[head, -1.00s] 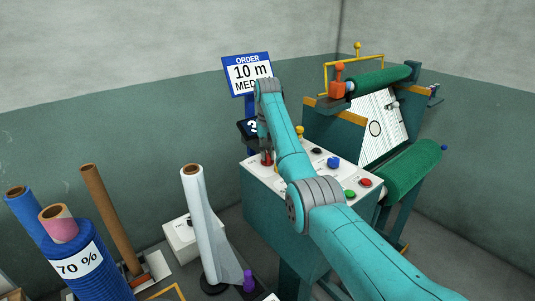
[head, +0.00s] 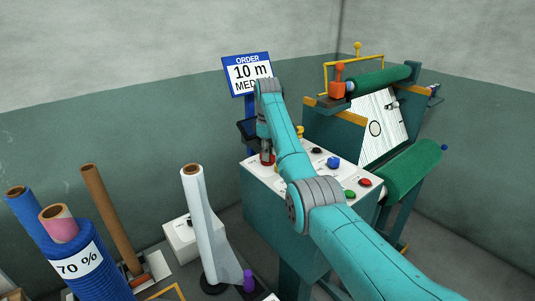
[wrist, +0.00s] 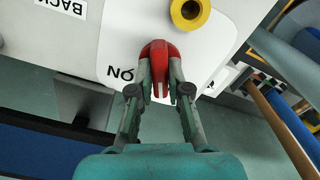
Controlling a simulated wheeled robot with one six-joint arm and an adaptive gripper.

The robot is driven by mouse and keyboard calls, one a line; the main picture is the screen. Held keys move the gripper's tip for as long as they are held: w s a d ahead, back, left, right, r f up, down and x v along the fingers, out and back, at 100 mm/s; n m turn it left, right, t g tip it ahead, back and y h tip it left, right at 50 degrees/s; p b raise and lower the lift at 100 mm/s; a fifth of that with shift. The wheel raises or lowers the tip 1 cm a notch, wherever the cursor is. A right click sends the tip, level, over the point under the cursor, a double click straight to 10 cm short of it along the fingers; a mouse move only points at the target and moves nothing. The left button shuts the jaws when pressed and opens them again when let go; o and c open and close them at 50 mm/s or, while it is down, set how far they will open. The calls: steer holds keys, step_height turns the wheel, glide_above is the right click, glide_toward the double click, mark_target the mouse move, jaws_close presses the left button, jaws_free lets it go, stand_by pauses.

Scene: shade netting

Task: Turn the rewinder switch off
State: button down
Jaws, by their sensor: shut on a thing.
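The red rewinder switch (wrist: 159,50) is a rounded lever on the white top of the control panel (wrist: 215,45). An upside-down "ON" label lies on its left in the wrist view. My gripper (wrist: 160,88) has its two fingers closed on either side of the lever. In the head view the red switch (head: 267,159) shows low at the panel's left corner, under my wrist, and my fingers are mostly hidden. The lever's base and the label beyond it are partly covered, so the exact setting is unclear.
A yellow ring-shaped knob (wrist: 189,12) stands close to the switch. Blue (head: 333,162), green (head: 349,195) and red (head: 365,183) buttons lie right of my arm. A small dark display (head: 247,131) sits behind the panel. Film and tube rolls (head: 196,220) stand at left.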

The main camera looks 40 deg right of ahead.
steer(key=shift+n, duration=1.9)
steer(key=c, duration=1.1)
jaws_free()
